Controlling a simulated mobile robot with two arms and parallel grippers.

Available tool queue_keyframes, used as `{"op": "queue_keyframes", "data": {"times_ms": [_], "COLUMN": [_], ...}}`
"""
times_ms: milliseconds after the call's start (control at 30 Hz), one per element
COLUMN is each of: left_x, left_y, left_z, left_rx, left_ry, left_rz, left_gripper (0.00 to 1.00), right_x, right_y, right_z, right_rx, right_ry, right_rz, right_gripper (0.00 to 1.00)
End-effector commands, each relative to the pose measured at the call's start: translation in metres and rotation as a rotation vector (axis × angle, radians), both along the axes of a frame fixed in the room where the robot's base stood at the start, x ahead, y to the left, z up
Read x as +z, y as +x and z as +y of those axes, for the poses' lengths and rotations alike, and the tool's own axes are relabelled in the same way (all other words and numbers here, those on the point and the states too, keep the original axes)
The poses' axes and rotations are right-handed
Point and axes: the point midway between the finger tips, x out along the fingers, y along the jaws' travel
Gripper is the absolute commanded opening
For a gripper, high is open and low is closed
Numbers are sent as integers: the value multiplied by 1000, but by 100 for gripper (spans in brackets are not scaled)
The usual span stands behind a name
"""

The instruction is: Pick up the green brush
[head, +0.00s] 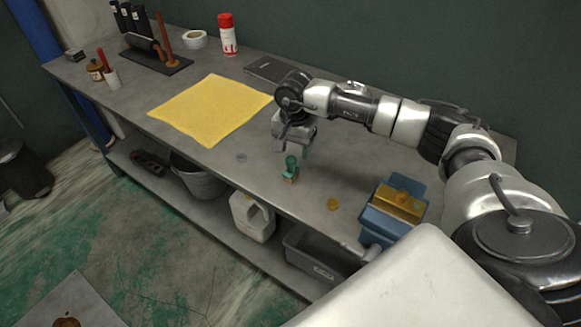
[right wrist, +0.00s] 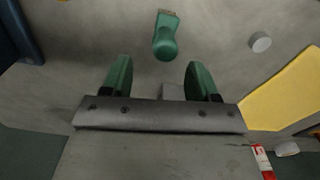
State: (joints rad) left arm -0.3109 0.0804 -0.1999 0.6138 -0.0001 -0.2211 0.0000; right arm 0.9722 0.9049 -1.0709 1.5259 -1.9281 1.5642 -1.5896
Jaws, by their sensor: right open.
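The green brush (head: 291,168) stands on the grey workbench in the head view, near its front edge, with a rounded green handle and a tan end at the bench. In the right wrist view the green brush (right wrist: 165,38) is beyond the fingertips, roughly midway between them. My right gripper (head: 296,146) is just behind and above the brush in the head view. In the right wrist view my right gripper (right wrist: 160,78) has its two green fingers spread, with nothing between them. My left gripper is not in view.
A yellow cloth (head: 211,108) lies left of the brush. A blue vise (head: 392,212) stands at the right front, with a small yellow piece (head: 333,204) nearby. A small grey disc (head: 241,156) lies left of the brush. A red-and-white can (head: 228,35) stands at the back.

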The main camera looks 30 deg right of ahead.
Motion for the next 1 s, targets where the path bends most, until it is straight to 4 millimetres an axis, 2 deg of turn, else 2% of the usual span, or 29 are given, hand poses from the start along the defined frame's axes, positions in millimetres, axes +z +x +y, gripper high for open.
{"op": "queue_keyframes", "data": {"times_ms": [67, 167, 333, 500, 767, 1000], "left_x": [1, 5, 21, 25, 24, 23], "left_y": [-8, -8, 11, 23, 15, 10], "left_z": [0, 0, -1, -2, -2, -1], "left_rx": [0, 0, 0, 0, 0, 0], "left_ry": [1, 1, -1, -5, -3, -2], "left_rz": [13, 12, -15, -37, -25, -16], "left_gripper": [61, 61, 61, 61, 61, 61], "right_x": [-6, -12, -35, -56, -60, -60], "right_y": [0, -1, -4, -3, -3, -3], "right_z": [1, 2, 10, 9, 9, 9], "right_rx": [0, 1, 1, 0, 1, 0], "right_ry": [1, 2, 2, 2, 3, 3], "right_rz": [2, 1, 5, 1, -1, -1], "right_gripper": [60, 60, 60, 60, 60, 25]}}
